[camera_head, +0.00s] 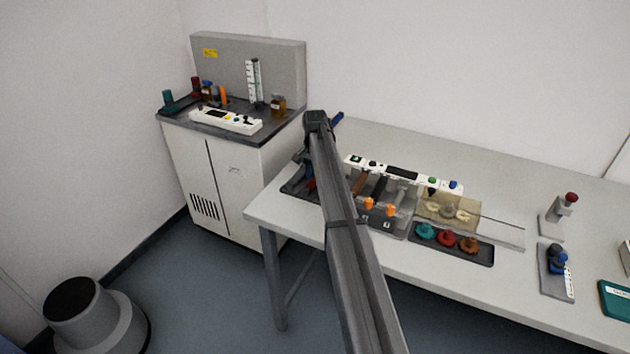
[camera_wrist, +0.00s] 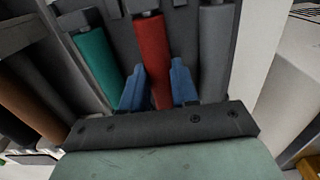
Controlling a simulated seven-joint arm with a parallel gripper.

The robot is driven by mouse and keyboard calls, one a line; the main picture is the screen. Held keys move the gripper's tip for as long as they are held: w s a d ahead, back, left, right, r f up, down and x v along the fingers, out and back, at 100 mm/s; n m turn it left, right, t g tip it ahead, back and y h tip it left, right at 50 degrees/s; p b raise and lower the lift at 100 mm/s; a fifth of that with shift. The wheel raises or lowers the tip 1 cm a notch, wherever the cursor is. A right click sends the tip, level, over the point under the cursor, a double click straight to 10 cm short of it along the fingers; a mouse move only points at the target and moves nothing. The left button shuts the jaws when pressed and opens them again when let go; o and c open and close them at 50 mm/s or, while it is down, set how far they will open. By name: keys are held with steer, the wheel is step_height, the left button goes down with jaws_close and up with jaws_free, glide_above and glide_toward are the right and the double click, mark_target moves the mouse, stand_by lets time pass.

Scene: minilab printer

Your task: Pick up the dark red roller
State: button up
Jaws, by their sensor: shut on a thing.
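The dark red roller (camera_wrist: 151,52) lies in the middle of the wrist view, between the two blue fingers of my gripper (camera_wrist: 158,88). My gripper is shut on it. The roller's upper end sits by a dark holder (camera_wrist: 180,28), and its lower end is hidden behind the gripper body. I cannot tell whether it still touches the holder. My arm hides most of this spot.
A teal roller (camera_wrist: 98,60) lies close on the left and a grey roller (camera_wrist: 215,50) close on the right. A brown roller (camera_wrist: 28,105) is further left. The printer (camera_head: 400,172) stands right of my arm. A tray (camera_head: 485,258) with several coloured knobs lies in front of it.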

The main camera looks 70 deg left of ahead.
jaws_close()
steer(key=shift+r, duration=0.1)
step_height(320, 180, up, 10)
stand_by(0.5)
